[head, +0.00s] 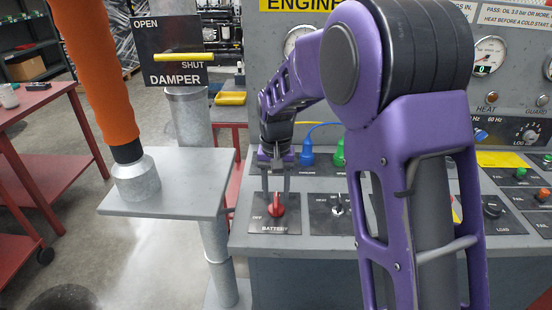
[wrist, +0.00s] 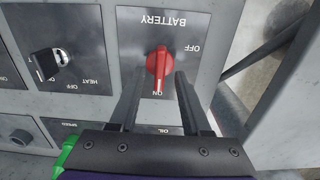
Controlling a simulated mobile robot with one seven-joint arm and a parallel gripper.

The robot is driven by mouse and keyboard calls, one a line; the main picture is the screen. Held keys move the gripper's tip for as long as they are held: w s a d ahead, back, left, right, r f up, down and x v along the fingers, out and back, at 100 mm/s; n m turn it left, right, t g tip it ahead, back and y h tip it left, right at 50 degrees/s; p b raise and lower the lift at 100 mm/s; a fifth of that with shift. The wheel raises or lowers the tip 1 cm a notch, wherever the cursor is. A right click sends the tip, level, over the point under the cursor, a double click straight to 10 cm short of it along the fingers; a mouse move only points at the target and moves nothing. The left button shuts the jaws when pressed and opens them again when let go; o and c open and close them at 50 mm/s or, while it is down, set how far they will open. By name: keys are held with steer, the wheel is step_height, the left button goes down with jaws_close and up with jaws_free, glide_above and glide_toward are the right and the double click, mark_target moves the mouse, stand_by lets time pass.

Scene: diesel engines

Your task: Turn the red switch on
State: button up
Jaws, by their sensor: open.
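The red switch (head: 277,207) is a rotary knob on the black BATTERY plate (head: 262,228) at the front left of the grey console. It also shows in the wrist view (wrist: 158,62), where its handle lies in line with the ON label and its narrow end faces that label. The OFF label is off to its side. My gripper (head: 276,192) points down over the switch with its fingers apart. In the wrist view, the fingers of my gripper (wrist: 159,78) are on either side of the knob, with gaps visible. I cannot tell whether either finger touches it.
A black HEAT switch (wrist: 48,62) sits beside the battery plate. Blue (head: 307,154) and green (head: 340,152) parts stand behind on the console. A grey plate (head: 180,185) on a post and an orange pipe (head: 100,70) stand to the left. My arm hides the console's middle.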

mark_target(276, 199)
step_height(276, 199, up, 16)
steer(key=p, duration=0.1)
steer(key=shift+p, duration=0.35)
